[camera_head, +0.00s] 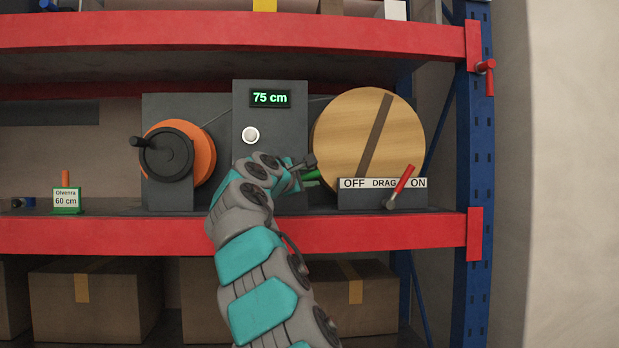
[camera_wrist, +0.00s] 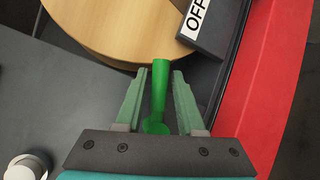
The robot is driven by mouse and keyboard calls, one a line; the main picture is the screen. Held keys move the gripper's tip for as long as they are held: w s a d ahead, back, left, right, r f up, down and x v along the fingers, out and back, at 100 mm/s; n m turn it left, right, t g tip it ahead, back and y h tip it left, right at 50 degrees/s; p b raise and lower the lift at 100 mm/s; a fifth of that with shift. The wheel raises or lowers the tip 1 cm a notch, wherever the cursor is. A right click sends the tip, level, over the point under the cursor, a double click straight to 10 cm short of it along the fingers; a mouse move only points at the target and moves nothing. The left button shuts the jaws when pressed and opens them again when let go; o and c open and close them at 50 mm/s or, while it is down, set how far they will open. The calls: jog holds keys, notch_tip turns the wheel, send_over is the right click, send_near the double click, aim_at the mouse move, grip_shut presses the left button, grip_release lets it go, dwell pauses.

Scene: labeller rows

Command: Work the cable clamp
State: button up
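A green lever (camera_wrist: 158,88), which looks like the cable clamp's handle, stands between my gripper's fingers (camera_wrist: 160,76) in the wrist view. The fingers are apart, with a gap on each side of the lever. Its base shows as a rounded green end near the palm. In the head view, a bit of the green lever (camera_head: 312,175) shows beside my gripper (camera_head: 307,164), low between the grey display box (camera_head: 242,104) and the wooden drum (camera_head: 340,140). My arm hides the rest of the clamp.
The display reads 75 cm above a white button (camera_head: 251,135). An orange reel with a black crank (camera_head: 165,154) stands left. A red-handled lever (camera_head: 402,182) on the OFF–DRAG–ON panel (camera_head: 355,184) leans toward ON. A card (camera_head: 67,198) reads Olvenra 60 cm. The red shelf beam (camera_head: 400,234) runs below.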

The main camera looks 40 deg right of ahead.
grip_shut()
dwell(1.1)
